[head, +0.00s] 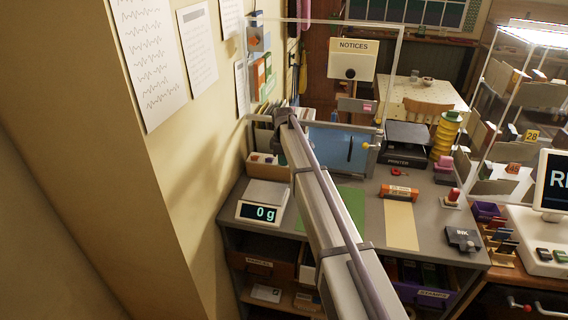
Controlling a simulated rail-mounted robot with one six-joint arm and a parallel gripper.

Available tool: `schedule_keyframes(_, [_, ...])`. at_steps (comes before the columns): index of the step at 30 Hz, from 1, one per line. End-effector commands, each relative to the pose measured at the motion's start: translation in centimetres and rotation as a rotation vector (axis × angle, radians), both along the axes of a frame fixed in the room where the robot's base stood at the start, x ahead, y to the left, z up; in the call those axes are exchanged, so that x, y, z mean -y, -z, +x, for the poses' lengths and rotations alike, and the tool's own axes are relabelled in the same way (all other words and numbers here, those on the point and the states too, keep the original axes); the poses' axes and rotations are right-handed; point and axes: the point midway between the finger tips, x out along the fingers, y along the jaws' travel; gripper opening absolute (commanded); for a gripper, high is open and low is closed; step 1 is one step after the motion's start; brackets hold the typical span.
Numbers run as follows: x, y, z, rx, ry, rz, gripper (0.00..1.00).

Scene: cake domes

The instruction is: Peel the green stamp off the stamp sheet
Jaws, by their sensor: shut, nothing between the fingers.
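I cannot make out the stamp sheet or a green stamp in the head view. A flat green mat (352,203) lies on the grey counter, partly hidden behind my arm; I cannot tell whether anything lies on its hidden part. My arm crosses the middle of the view from the bottom up to a dark joint above the counter. My gripper does not show.
A scale (263,203) reading 0 g stands left on the counter (450,215). A blue panel (335,143) stands behind, beside a printer (405,145). An ink pad (462,239) lies right. The wall bounds the left.

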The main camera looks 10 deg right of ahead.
Motion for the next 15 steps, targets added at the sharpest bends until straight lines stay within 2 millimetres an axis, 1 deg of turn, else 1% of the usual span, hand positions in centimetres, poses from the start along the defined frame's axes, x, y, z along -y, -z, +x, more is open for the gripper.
schedule_keyframes(15, [-0.09,-0.75,-0.17,0.000,0.000,0.000,0.00])
